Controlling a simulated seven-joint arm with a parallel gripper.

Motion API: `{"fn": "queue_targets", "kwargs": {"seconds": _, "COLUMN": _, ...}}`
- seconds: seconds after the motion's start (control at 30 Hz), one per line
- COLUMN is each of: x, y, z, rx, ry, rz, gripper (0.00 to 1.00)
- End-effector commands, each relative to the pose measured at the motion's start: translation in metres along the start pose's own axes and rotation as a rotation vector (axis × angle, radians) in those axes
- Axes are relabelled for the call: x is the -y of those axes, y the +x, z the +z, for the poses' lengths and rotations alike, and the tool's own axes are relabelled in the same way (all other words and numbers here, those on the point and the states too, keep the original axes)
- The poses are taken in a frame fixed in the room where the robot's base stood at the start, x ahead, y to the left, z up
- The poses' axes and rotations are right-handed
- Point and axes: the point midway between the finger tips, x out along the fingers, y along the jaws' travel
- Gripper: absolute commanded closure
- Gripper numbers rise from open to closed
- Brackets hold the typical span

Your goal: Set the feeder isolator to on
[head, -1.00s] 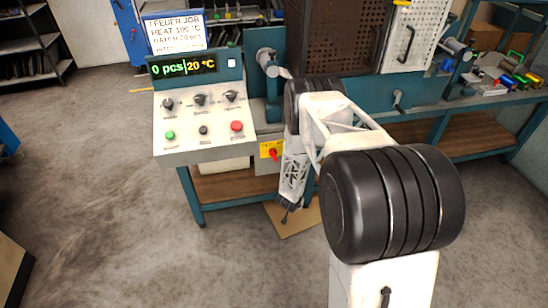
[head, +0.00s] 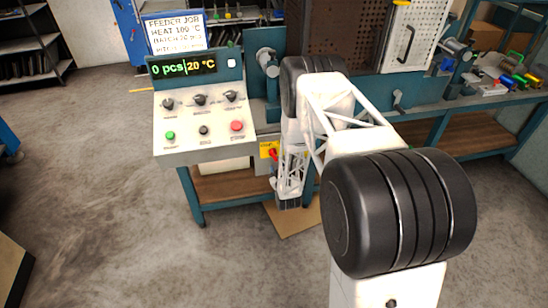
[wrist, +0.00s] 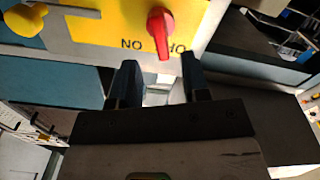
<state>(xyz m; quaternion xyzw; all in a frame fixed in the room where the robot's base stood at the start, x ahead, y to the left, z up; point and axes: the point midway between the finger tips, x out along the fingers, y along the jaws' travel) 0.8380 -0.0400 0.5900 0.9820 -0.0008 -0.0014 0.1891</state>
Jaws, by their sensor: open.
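The feeder isolator is a red rotary handle (wrist: 160,28) on a yellow plate (wrist: 95,30) in the wrist view. The plate's lettering appears upside down, with ON left of the handle tip and OFF right of it, partly covered. The handle's narrow end points down in that picture, beside the OFF lettering. In the head view the red handle (head: 272,154) shows below the console, its plate partly behind my arm. My gripper (wrist: 158,82) is open and empty, its two fingers apart just short of the handle. The fingers cannot be made out in the head view.
The sloped control console (head: 200,150) with knobs, buttons and a display reading 0 pcs and 20 °C stands above and left of the isolator. A yellow knob-like part (wrist: 25,20) sits at the wrist view's upper left. A teal bench (head: 455,125) extends right.

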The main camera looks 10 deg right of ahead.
Motion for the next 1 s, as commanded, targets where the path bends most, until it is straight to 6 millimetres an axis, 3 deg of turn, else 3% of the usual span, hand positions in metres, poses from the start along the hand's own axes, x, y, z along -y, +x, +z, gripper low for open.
{"fn": "queue_targets", "kwargs": {"seconds": 0.57, "x": 0.0, "y": 0.007, "z": -0.001, "rx": -0.004, "ry": -0.001, "rz": -0.001, "gripper": 0.57}}
{"fn": "queue_targets", "kwargs": {"seconds": 1.0, "x": 0.001, "y": 0.055, "z": 0.0, "rx": -0.003, "ry": 0.0, "rz": -0.001, "gripper": 0.57}}
